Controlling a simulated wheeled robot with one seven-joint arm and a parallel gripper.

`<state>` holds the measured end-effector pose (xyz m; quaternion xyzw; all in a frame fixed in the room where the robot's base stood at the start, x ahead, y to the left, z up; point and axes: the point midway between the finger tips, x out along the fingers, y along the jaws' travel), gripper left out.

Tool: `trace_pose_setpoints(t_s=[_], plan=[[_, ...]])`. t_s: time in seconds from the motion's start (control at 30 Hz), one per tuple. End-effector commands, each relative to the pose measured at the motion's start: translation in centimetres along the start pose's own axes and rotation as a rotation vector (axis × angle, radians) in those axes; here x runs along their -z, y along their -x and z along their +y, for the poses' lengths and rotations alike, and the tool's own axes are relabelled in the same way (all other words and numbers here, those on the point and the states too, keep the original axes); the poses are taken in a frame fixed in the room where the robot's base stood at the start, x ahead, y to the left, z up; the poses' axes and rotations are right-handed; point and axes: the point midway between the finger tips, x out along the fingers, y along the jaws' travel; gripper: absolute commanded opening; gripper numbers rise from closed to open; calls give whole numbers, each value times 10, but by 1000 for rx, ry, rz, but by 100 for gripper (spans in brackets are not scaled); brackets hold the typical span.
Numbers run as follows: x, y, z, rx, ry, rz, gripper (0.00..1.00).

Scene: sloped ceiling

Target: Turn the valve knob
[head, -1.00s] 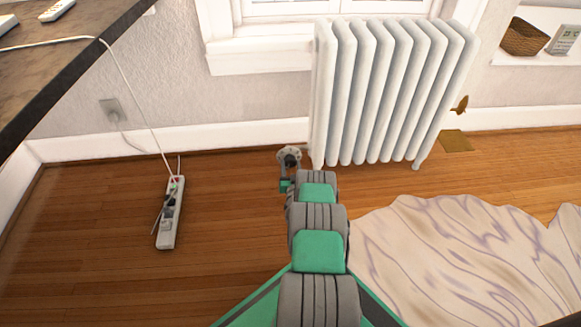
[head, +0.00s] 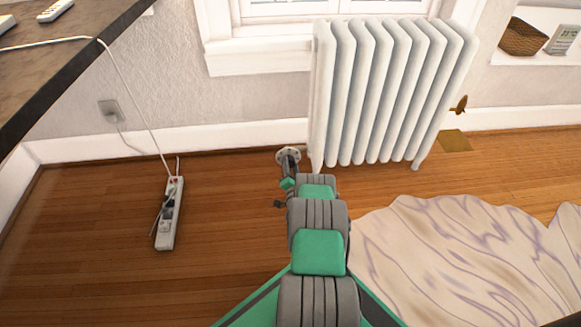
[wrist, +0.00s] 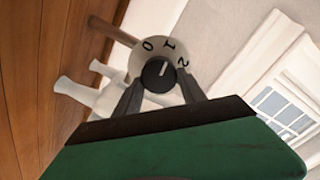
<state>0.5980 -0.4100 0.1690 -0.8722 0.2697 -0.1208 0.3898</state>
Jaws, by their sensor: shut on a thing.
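The valve knob is a small black knob (wrist: 158,73) with a white pointer line, set on a pale round dial (wrist: 147,52) marked 0, 1 and 2. The pointer line leans up and right in the wrist view, roughly toward the 1. My gripper (wrist: 160,83) has one dark finger on each side of the knob and is shut on it. In the head view the pale dial (head: 288,152) shows low at the radiator's left end. My gripper (head: 289,167) reaches it from the front, and the knob is hidden there.
A white radiator (head: 390,95) stands just right of the valve. A power strip (head: 169,213) with cords lies on the wooden floor at left. A crumpled pale rug (head: 450,250) covers the floor at right. A dark tabletop (head: 60,60) juts in at upper left.

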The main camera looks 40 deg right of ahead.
Motion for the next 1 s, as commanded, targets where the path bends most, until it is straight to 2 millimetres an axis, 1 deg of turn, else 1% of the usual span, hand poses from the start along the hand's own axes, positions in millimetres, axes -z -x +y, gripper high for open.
trace_pose_setpoints(t_s=[0.2,0.53,0.57,0.8,1.0], plan=[[-1,0,1,-1,-31,-2,7],[-1,0,1,-1,-33,-2,7],[-1,0,1,-1,-33,-2,48],[0,0,1,-1,-32,-1,68],[0,0,0,-1,-32,0,68]])
